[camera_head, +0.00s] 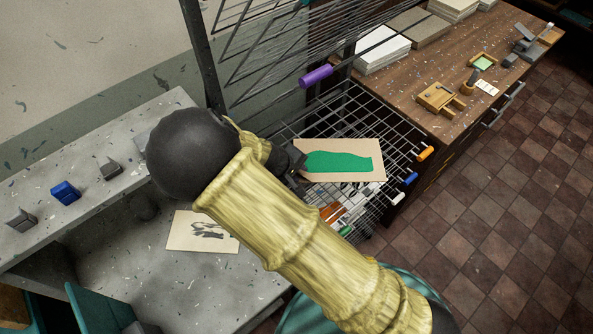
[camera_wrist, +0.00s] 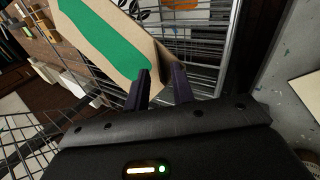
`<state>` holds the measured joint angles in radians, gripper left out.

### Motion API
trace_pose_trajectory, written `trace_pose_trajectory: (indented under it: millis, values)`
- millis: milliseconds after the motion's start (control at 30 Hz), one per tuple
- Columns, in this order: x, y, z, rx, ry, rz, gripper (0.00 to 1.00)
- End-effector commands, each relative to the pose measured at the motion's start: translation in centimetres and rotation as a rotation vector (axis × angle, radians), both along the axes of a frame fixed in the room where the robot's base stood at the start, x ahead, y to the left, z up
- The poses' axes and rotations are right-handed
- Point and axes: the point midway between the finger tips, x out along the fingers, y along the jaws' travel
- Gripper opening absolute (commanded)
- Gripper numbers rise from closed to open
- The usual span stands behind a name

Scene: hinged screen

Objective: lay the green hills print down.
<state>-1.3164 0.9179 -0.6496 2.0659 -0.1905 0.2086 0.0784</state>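The green hills print (camera_head: 340,163) is a tan sheet with a green shape, stretched over the wire rack in the head view. Whether it rests on the wires or hangs just above them I cannot tell. Its left edge is at my gripper (camera_head: 294,163). In the wrist view, the print (camera_wrist: 110,38) reaches its near corner between the two dark fingertips of my gripper (camera_wrist: 161,72). The fingers stand apart, with a visible gap around the sheet's corner. My arm hides part of the rack's near left side in the head view.
Wire shelves (camera_head: 300,122) lie low, with orange, blue and white handles at right; others are raised, with a purple handle (camera_head: 316,76). A grey print (camera_head: 203,231) lies on the speckled counter. A wooden bench (camera_head: 420,70) holds paper stacks and tools.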

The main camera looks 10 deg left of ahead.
Motion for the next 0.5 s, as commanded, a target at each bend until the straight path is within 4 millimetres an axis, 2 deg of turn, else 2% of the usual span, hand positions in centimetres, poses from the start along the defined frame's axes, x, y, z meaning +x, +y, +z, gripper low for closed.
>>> trace_pose_trajectory:
  millis: [367,500]
  values:
    - [-0.01,-0.01,-0.01,0.000,0.000,0.000,0.23]
    - [-0.01,0.02,0.54,0.000,0.000,0.000,0.23]
